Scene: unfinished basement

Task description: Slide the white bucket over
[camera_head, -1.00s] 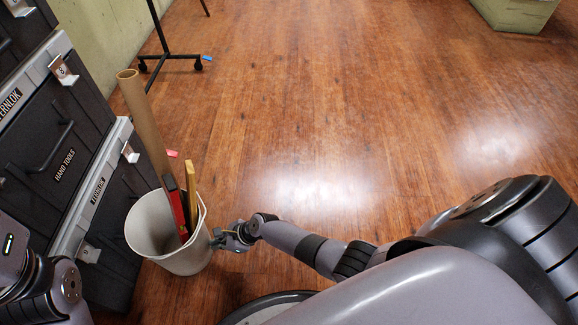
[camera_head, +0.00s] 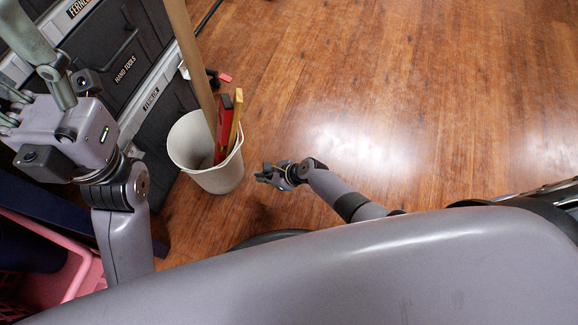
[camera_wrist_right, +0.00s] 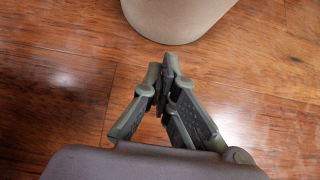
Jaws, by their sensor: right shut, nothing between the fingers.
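The white bucket (camera_head: 218,180) stands upright on the wood floor in the head view. It holds a tall brown cardboard tube (camera_head: 192,60), a red level-like tool (camera_head: 222,130) and a yellow strip (camera_head: 236,122), all leaning. My right gripper (camera_head: 264,177) is shut and empty, low at the right of the bucket with a small gap between. In the right wrist view, the bucket's lower side (camera_wrist_right: 178,18) is just ahead of the shut fingertips (camera_wrist_right: 168,66). My left gripper (camera_head: 22,68) is raised at the upper left, fingers spread, tips partly out of frame.
Dark tool cases (camera_head: 120,60), one labelled HAND TOOLS, stand left of and behind the bucket. A pink crate (camera_head: 75,275) is at the lower left. A small red piece (camera_head: 225,77) lies behind the bucket. The floor to the right (camera_head: 420,110) is clear.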

